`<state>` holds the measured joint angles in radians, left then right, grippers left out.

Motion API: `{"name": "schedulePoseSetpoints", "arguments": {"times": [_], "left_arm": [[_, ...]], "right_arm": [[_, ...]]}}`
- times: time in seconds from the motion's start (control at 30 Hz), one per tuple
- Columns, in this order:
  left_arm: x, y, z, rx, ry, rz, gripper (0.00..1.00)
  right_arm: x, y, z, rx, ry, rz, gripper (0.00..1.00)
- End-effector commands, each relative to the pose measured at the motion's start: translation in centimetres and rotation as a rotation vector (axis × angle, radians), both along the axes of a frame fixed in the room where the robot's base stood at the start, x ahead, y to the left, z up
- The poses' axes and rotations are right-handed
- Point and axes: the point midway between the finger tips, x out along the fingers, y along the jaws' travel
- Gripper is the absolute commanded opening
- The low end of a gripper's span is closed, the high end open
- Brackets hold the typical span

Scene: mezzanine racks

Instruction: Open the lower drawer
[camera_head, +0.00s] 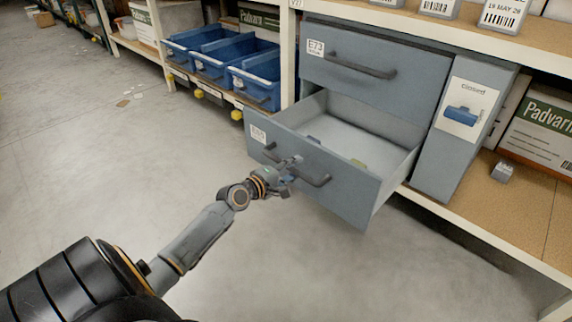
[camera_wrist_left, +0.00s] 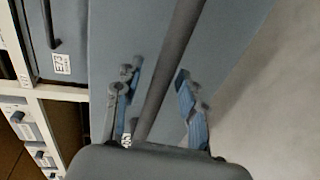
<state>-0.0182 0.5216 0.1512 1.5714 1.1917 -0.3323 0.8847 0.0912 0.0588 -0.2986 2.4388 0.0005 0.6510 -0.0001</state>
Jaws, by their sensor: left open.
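The lower drawer (camera_head: 337,191) is a grey-blue drawer, pulled well out of its cabinet, so its pale inside shows in the head view. A few small items lie in it. Its dark bar handle (camera_head: 316,181) runs across the front. My left gripper (camera_head: 292,176) is at this handle. In the left wrist view, the fingers of my left gripper (camera_wrist_left: 158,100) stand apart on either side of the handle (camera_wrist_left: 170,75), with gaps visible beside the bar. The upper drawer (camera_head: 375,62) is shut. My right gripper is not in view.
Blue bins (camera_head: 255,78) stand on the shelf left of the cabinet. A grey side panel with a paper sign (camera_head: 465,108) stands right of the drawers. A small grey block (camera_head: 502,172) and a Padvara box (camera_head: 545,125) are further right. The floor in front is clear.

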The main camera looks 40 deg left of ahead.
Motion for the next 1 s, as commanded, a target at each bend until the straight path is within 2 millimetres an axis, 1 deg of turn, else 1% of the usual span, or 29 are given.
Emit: {"name": "schedulePoseSetpoints", "arguments": {"times": [0.17,0.4,0.6,0.8,1.0], "left_arm": [[-2.1,0.1,0.3,0.002,0.003,-0.001,0.41],[-6.8,0.5,1.2,0.003,0.005,-0.002,0.41],[-9.9,0.8,1.8,0.001,0.004,0.000,0.41],[-11.3,0.9,2.2,0.002,0.002,0.000,0.41],[-11.6,0.9,2.3,0.001,0.001,0.000,0.41]], "right_arm": [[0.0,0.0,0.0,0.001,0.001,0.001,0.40],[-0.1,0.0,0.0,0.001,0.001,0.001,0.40],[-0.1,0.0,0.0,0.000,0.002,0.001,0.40],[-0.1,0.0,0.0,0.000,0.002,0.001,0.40],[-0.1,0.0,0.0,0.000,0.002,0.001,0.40]]}}
